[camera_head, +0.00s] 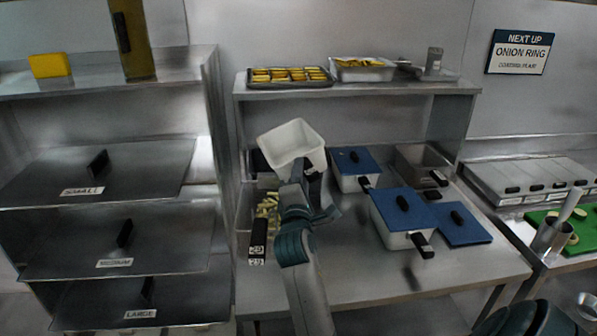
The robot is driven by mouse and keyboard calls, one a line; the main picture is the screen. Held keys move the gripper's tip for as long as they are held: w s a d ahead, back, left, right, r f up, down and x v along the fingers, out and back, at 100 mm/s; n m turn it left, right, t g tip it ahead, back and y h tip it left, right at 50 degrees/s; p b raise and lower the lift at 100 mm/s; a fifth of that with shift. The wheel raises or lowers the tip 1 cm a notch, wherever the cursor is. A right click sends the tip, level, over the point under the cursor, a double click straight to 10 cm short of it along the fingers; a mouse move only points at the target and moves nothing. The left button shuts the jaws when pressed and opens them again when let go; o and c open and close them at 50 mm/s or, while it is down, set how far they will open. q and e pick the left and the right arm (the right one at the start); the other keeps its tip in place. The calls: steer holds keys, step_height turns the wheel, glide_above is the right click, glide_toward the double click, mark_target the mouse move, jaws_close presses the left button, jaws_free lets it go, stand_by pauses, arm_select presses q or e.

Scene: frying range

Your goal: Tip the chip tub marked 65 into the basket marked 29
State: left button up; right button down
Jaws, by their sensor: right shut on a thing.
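My right gripper (305,182) is shut on a white tub (310,155) and holds it tilted above the counter. The tub's inside looks empty from here, and no mark 65 can be read on it. Below it and partly behind my arm is a basket (243,209) with pale chips (267,205) in it. Its black handle (259,232) points to the front and carries a label that reads 29. My arm and the tub hide part of the basket. My left gripper is not in view.
A shelf (350,90) with trays runs above. The counter's front right is bare.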

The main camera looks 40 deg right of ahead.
steer(key=m+p, duration=0.2)
steer(key=m+g+p, duration=0.1)
steer(key=shift+r+m+y+p, duration=0.2)
steer(key=shift+m+y+p, duration=0.2)
steer(key=shift+r+p, duration=0.85)
steer(key=shift+p, duration=0.3)
steer(key=shift+f, duration=0.1)
